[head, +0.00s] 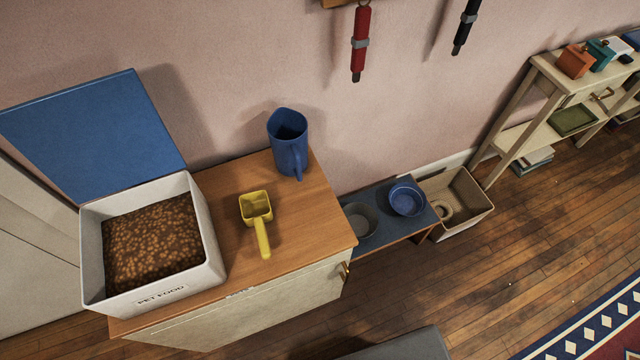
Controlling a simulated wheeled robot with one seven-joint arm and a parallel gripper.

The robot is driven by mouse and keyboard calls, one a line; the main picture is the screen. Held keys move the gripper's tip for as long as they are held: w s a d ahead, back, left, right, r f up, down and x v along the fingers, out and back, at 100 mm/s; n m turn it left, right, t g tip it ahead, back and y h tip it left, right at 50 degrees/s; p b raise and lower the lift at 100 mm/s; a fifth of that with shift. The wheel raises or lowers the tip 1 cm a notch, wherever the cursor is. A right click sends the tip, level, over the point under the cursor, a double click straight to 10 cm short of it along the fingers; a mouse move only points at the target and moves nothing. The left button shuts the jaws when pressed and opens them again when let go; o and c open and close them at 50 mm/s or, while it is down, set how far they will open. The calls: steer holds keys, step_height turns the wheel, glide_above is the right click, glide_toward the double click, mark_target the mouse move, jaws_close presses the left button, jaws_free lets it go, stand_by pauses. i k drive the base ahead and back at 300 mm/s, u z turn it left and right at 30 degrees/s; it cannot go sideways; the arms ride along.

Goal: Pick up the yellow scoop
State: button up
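The yellow scoop (257,212) lies on the wooden cabinet top (295,236), between the white pet food bin and the cabinet's right edge. Its square cup opens upward at the back, and its handle points toward the front edge. Nothing covers it. My gripper is not in view.
The white bin (212,245), full of brown kibble, stands left of the scoop with its blue lid (95,135) raised. A blue jug (288,145) stands behind the scoop to the right. A low bench holds a blue bowl (406,201) and a grey bowl (362,221).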

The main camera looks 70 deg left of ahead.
mark_target(255, 207)
steer(key=i, duration=0.45)
steer(key=u, duration=3.85)
steer(key=i, duration=0.5)
steer(key=z, duration=0.05)
